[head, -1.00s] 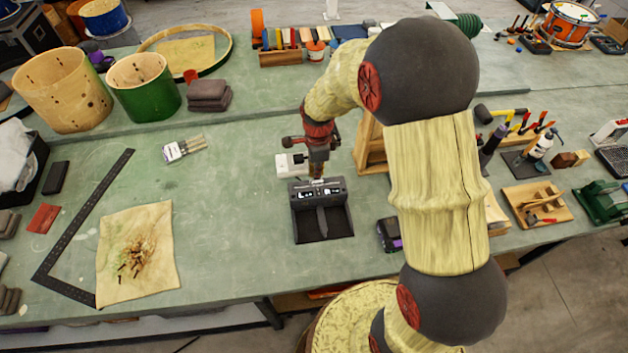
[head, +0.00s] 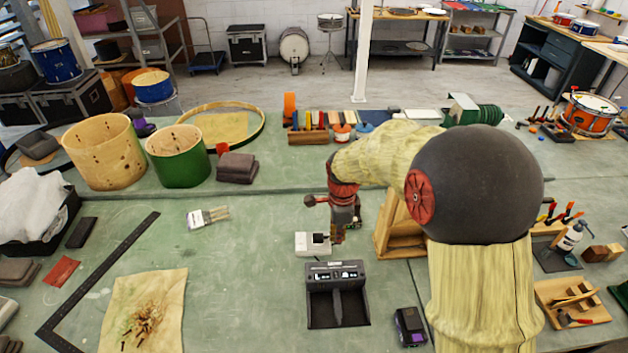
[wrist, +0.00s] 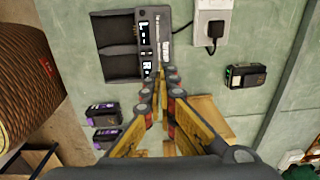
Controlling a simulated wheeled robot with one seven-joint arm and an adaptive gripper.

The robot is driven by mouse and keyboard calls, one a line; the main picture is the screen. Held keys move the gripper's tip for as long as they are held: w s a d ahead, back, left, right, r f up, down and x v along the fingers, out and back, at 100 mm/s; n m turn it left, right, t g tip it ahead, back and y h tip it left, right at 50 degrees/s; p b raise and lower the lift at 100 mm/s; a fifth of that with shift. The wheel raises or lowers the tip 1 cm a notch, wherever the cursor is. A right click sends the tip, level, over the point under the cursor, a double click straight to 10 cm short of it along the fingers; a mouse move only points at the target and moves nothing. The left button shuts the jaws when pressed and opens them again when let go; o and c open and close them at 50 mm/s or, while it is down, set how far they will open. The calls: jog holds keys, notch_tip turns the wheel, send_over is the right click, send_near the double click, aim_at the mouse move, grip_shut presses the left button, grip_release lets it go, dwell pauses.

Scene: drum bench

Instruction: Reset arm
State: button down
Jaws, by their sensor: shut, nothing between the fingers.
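My gripper (head: 338,238) hangs from my bent arm, pointing down above the bench beside the white power box. It is shut and empty. In the wrist view the fingertips (wrist: 172,74) meet, with nothing between them. The black charging dock (head: 337,307) with lit displays sits in front of the gripper, apart from it. The dock (wrist: 118,32) also shows at the top of the wrist view, with two dark bays. My arm hides part of the bench on the right.
The white power box (head: 312,244) has a black plug in it. A wooden stand (head: 392,238) is close to the gripper's right. A black-purple battery (head: 409,326) lies right of the dock. Drum shells (head: 105,152) stand at the left.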

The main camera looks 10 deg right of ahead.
jog(key=s+a+r+n+t+b, duration=0.1)
jog(key=s+r+n+b, duration=0.1)
jog(key=s+r+n, duration=0.2)
jog(key=s+r+n+t+b, duration=0.2)
jog(key=s+r+n+b, duration=0.1)
jog(key=s+n, duration=0.6)
jog(key=s+a+r+n+t+b, duration=0.1)
jog(key=s+r+n, duration=0.4)
jog(key=s, duration=0.6)
jog(key=shift+s+a+r+n+t+b, duration=0.25)
jog(key=shift+n+t+b, duration=0.25)
jog(key=shift+n+b, duration=0.55)
